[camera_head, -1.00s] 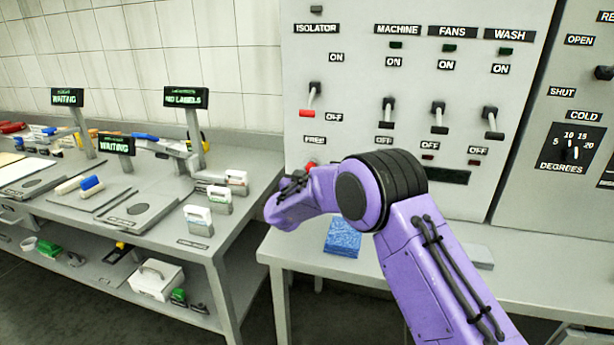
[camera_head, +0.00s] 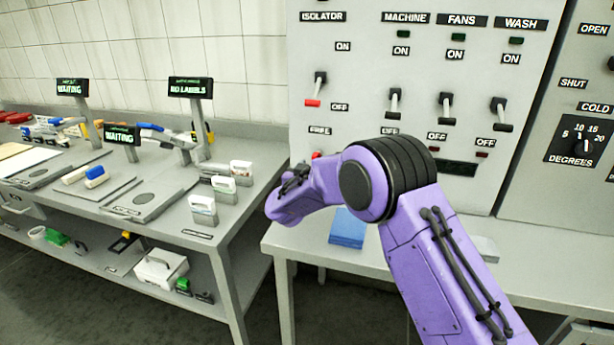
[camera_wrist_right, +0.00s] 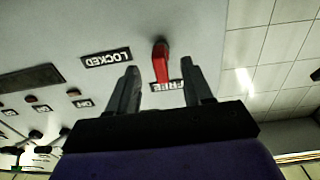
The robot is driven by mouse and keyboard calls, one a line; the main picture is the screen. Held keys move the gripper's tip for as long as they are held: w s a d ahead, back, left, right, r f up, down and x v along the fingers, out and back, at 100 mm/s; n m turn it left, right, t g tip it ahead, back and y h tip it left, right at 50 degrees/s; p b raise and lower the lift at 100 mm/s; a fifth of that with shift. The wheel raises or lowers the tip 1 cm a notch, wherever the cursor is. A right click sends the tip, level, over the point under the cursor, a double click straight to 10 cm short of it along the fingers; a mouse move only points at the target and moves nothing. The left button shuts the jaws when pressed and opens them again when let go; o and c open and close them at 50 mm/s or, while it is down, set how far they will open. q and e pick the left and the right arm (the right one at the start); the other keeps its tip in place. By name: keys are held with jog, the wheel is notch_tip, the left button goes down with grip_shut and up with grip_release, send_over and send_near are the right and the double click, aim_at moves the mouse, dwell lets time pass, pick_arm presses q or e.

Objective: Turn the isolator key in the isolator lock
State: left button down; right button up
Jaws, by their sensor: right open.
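The isolator key, a red handle (camera_wrist_right: 161,64), shows in the right wrist view on the grey panel, between the LOCKED label (camera_wrist_right: 107,58) and the FREE label (camera_wrist_right: 166,86). The isolator lock is mostly hidden behind it. My right gripper (camera_wrist_right: 159,72) is open, one finger on each side of the key in the picture; I cannot tell whether either touches it. In the head view a bit of red (camera_head: 316,155) shows under the FREE label, just above my purple right arm, which hides the lock area. My left gripper is not in view.
The isolator switch (camera_head: 314,90) is above, its red-tipped lever down by OFF. Machine, fans and wash levers stand to the right. A blue block (camera_head: 347,228) lies on the bench below. A grey table (camera_head: 245,225) with packages stands at left.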

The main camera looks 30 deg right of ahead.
jog(key=b+v, duration=0.1)
jog(key=v, duration=0.6)
jog(key=shift+s+a, duration=0.25)
jog(key=shift+a, duration=0.05)
jog(key=shift+r, duration=0.1)
